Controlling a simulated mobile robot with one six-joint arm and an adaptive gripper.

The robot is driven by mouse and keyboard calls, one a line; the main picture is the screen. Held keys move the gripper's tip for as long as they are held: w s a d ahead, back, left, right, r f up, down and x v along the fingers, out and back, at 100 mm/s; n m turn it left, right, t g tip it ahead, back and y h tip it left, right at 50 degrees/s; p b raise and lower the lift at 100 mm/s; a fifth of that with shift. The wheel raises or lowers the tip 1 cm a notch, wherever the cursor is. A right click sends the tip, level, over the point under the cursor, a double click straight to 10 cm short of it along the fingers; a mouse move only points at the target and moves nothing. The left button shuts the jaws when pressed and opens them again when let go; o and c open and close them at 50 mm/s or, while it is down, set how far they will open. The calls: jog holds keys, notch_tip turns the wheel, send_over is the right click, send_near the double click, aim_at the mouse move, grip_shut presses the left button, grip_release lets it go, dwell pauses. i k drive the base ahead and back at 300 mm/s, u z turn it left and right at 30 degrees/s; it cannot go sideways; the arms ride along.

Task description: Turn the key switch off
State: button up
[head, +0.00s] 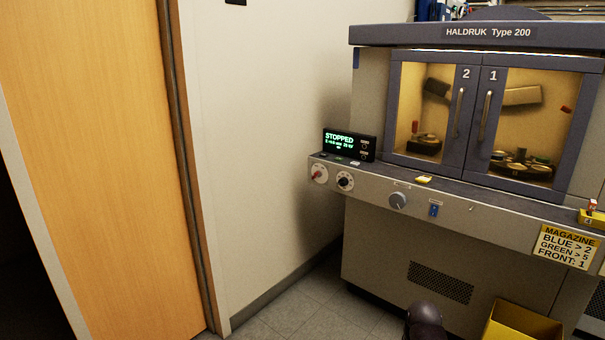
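The machine's front ledge carries several controls at its left end. A round pale plate with a red handle (319,173) is at the far left. A black round switch on a white plate (345,182) is just right of it. Either could be the key switch; they are too small to tell, and so is the position of a key. A display (349,144) above them reads "STOPPED" in green. My gripper's fingers do not show; only a dark rounded part, probably of my arm, is at the bottom edge.
A grey knob (398,200) and a blue switch (434,210) are farther right on the ledge. The cabinet doors (465,113), marked 2 and 1, appear shut. A yellow bin (520,325) stands on the floor at lower right. Floor left of the machine is clear.

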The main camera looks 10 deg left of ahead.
aim_at(319, 173)
jog(key=u, duration=0.15)
jog(key=i, duration=1.35)
jog(key=z, duration=0.45)
